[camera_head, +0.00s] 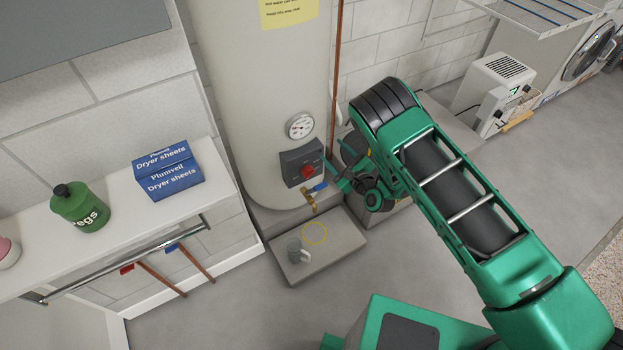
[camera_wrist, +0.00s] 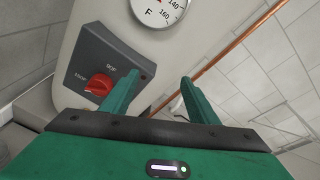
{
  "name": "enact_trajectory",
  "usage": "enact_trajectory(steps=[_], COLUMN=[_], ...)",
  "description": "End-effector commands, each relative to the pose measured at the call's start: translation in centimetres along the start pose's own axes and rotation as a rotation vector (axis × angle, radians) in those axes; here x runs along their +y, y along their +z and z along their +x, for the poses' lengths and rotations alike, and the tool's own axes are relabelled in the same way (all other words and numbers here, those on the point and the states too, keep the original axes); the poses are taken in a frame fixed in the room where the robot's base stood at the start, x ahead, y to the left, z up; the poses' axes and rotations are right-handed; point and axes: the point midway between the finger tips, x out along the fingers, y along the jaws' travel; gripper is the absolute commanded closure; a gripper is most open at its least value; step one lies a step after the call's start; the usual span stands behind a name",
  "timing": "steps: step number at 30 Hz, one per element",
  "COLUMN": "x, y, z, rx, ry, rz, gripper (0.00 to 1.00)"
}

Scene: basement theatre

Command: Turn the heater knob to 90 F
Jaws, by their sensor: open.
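The red heater knob (camera_head: 307,172) sits on a dark grey control box (camera_head: 291,160) low on the front of the cream water heater (camera_head: 265,90). In the wrist view the knob (camera_wrist: 98,85) is left of my gripper's fingers, on the box (camera_wrist: 90,48) with small lettering around it, only partly readable. A round gauge (camera_head: 300,126) is above the box; the wrist view shows part of its dial (camera_wrist: 158,8) with 140, 160 and F. My gripper (camera_wrist: 158,95) is open and empty, with the knob outside its fingers. In the head view my gripper (camera_head: 335,178) is just right of the box.
A tap with a blue handle (camera_head: 317,187) sticks out below the box. A mug (camera_head: 297,250) and a yellow ring (camera_head: 315,234) are on the slab below. A copper pipe (camera_head: 337,70) runs up the heater's right side.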

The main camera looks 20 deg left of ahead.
Motion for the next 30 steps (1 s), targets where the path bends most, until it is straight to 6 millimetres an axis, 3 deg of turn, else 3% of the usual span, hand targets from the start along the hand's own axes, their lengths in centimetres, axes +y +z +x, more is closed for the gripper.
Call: enact_trajectory(steps=[1,6,12,20,30], x=[2.7,8.6,12.6,13.9,13.3], y=[-1.0,-3.5,-6.2,-7.4,-6.9], z=[-0.3,-2.2,-4.8,-5.9,-2.0], rx=[-0.021,-0.094,-0.147,-0.169,-0.169], ry=[0.002,-0.028,-0.058,-0.076,-0.078], rz=[0.063,0.300,0.512,0.608,0.611], gripper=[0.46,0.46,0.46,0.46,0.46])
